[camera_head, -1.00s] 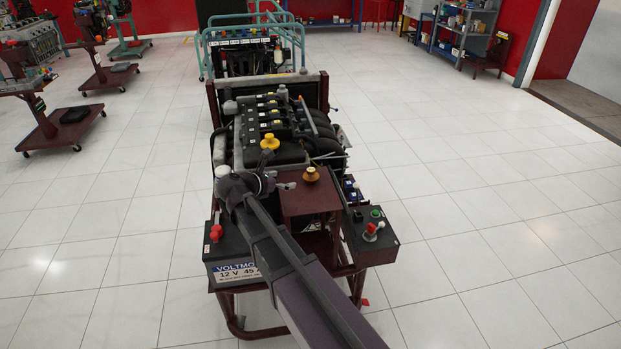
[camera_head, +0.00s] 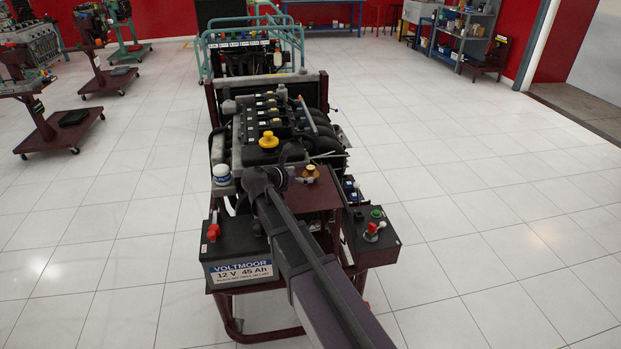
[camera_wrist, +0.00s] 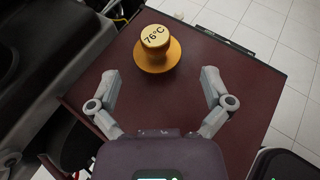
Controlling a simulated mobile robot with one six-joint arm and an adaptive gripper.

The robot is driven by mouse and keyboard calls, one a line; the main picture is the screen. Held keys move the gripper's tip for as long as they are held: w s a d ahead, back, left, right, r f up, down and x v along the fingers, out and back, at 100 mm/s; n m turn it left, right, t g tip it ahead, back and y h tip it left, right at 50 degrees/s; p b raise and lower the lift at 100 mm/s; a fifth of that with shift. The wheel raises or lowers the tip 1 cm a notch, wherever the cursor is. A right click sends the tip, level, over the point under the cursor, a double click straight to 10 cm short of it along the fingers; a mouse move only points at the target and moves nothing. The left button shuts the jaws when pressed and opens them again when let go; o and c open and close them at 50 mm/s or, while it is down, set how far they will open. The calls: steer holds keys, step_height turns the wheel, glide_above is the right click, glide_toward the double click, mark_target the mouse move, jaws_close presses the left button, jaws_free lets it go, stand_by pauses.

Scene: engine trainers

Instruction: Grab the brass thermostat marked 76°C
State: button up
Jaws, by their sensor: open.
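The brass thermostat (camera_wrist: 155,50) stands upright on a dark red platform (camera_wrist: 226,72) in the wrist view, its top marked 76°C. It also shows in the head view (camera_head: 311,172), just right of the end of my arm. My gripper (camera_wrist: 161,80) is open, with its two fingers spread. The thermostat is ahead of the fingertips, roughly centred between them, slightly nearer the left finger. No finger is seen touching it. In the head view my arm hides most of the gripper.
The engine (camera_head: 268,125) with a yellow cap (camera_head: 268,141) stands beyond the platform. A white and blue cylinder (camera_head: 221,174) stands left of my gripper. The battery (camera_head: 238,255) is in front at left; a control box (camera_head: 374,232) is at right. White floor lies open around the stand.

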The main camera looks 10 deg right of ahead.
mark_target(308, 174)
steer(key=shift+w+d, duration=0.1)
stand_by(0.3)
steer(key=shift+f+b+x, duration=0.25)
steer(key=shift+b+x, duration=0.8)
steer(key=shift+x, duration=0.95)
steer(key=shift+w+d+f, duration=0.15)
steer(key=shift+w+d, duration=0.1)
steer(key=shift+w, duration=0.2)
steer(key=c, duration=1)
